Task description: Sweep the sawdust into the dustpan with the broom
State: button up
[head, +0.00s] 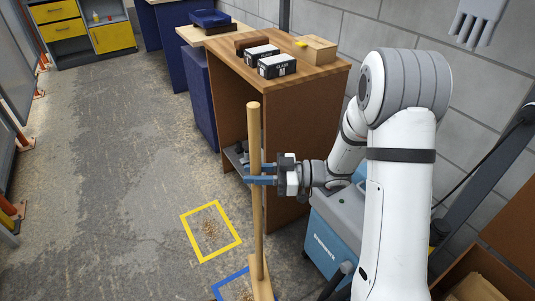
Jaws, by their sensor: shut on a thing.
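My gripper (262,174) is shut on the handle of the broom (255,135), a long light-wood stick held nearly upright. The broom's wooden head (263,284) is low in the picture, near the floor and cut off by the lower edge. A small pile of sawdust (210,229) lies on the floor inside a yellow taped square, left of the broom. More tan specks (240,291) lie within a blue taped outline at the bottom, partly hidden by the broom. I cannot make out a dustpan.
A wooden bench (290,85) holding dark boxes (276,66) and a wooden block stands behind the broom, against a grey block wall. An open cardboard box (490,270) is at lower right. The concrete floor to the left is largely clear.

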aim_at(254, 194)
jog(key=shift+n+g, duration=0.5)
jog(key=shift+g, duration=0.3)
jog(key=s+f+b, duration=0.2)
jog(key=f+b, duration=0.1)
jog(key=s+f+b, duration=0.1)
jog(key=shift+a+f+b, duration=0.1)
jog(key=shift+f+b, duration=0.25)
jog(key=shift+b, duration=0.05)
jog(key=shift+r, duration=0.1)
